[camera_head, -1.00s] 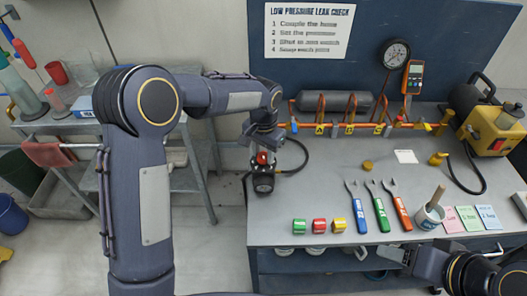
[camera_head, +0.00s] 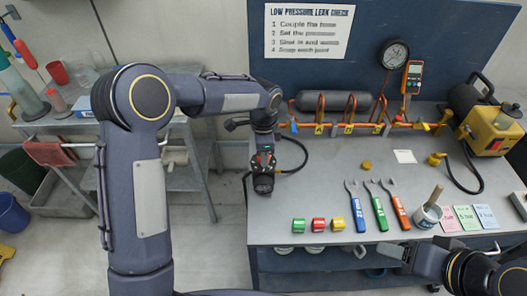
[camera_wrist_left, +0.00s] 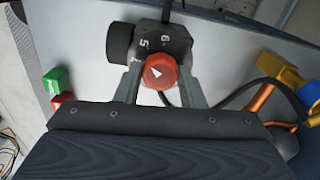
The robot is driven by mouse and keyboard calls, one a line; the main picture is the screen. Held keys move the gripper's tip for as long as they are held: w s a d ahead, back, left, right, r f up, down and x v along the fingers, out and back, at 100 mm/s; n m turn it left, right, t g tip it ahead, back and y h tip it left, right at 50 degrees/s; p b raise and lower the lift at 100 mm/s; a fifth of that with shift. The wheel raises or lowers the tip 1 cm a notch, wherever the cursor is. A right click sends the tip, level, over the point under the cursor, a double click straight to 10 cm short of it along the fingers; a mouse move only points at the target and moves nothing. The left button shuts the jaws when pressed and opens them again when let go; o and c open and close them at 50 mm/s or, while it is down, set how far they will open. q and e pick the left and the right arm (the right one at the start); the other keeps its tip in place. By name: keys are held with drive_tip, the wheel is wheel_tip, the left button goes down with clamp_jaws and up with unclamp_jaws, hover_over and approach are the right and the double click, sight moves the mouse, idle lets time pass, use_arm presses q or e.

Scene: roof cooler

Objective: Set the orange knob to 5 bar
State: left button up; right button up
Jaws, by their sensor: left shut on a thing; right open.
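The orange knob (camera_wrist_left: 162,72), red-orange with a white arrow, sits on a dark regulator (camera_wrist_left: 178,40) in the left wrist view. Numbers such as 5 and 6 show on the dial face above it. The arrow points to the upper left, roughly toward the 5 side; I cannot tell the exact mark. My left gripper (camera_wrist_left: 160,80) is shut on the knob, one finger on each side. In the head view, my left gripper (camera_head: 264,150) is over the dark regulator (camera_head: 263,185) at the bench's left edge. My right gripper (camera_head: 392,252) is open and empty at the bench's front edge.
Green, red and yellow blocks (camera_head: 318,225) and several wrenches (camera_head: 378,207) lie on the bench (camera_head: 290,205). A pipe manifold (camera_head: 345,127) with a grey cylinder, a round gauge (camera_head: 396,54) and a yellow pump (camera_head: 492,130) stand behind. A black hose (camera_head: 297,152) runs from the regulator.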

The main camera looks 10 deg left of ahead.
use_arm(q)
drive_tip(key=shift+w+r+m, duration=0.1)
drive_tip(key=shift+m, duration=0.5)
drive_tip(key=o, duration=1)
drive_tip(key=shift+r, duration=3.85)
